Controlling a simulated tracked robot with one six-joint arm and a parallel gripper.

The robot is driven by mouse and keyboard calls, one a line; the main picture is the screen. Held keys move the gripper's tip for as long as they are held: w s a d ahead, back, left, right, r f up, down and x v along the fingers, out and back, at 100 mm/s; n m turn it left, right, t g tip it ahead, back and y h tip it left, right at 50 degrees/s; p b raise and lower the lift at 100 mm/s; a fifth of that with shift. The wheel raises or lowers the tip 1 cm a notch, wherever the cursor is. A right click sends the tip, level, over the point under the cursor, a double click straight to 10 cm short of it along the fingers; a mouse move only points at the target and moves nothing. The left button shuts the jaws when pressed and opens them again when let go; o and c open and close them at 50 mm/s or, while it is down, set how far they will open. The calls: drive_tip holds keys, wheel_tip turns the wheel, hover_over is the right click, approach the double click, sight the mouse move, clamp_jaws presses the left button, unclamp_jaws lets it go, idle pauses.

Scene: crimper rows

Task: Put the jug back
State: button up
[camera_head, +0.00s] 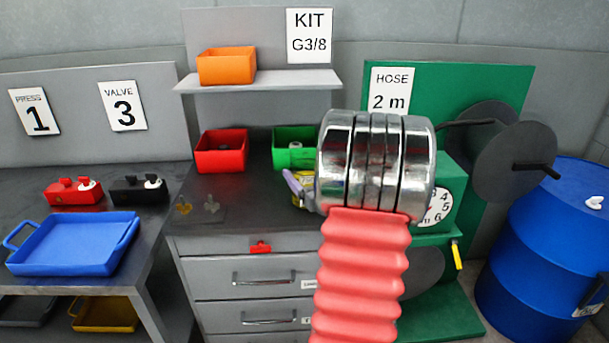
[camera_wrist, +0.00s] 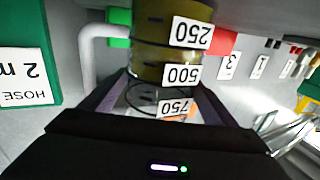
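In the wrist view, a clear jug (camera_wrist: 165,45) holds olive-coloured liquid and carries upside-down 250, 500 and 750 labels. Its white handle (camera_wrist: 90,45) shows at the left. My gripper (camera_wrist: 165,92) has a lavender finger on each side of the jug and appears closed on it. In the head view, my chrome and red arm hides most of the jug and gripper (camera_head: 302,188); only a lavender finger and a yellowish bit show above the grey bench. I cannot tell whether the jug touches a surface.
A red bin (camera_head: 221,151) and green bin (camera_head: 293,147) stand at the bench's back. An orange bin (camera_head: 227,65) sits on the shelf (camera_head: 284,80). A blue tray (camera_head: 72,245) lies left. The green hose stand (camera_head: 466,85) and blue drum (camera_head: 550,255) are right.

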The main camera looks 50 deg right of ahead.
drive_tip(key=shift+o, duration=0.8)
drive_tip(key=shift+r, duration=0.1)
drive_tip(key=v, duration=1.2)
drive_tip(key=shift+s+a, duration=0.1)
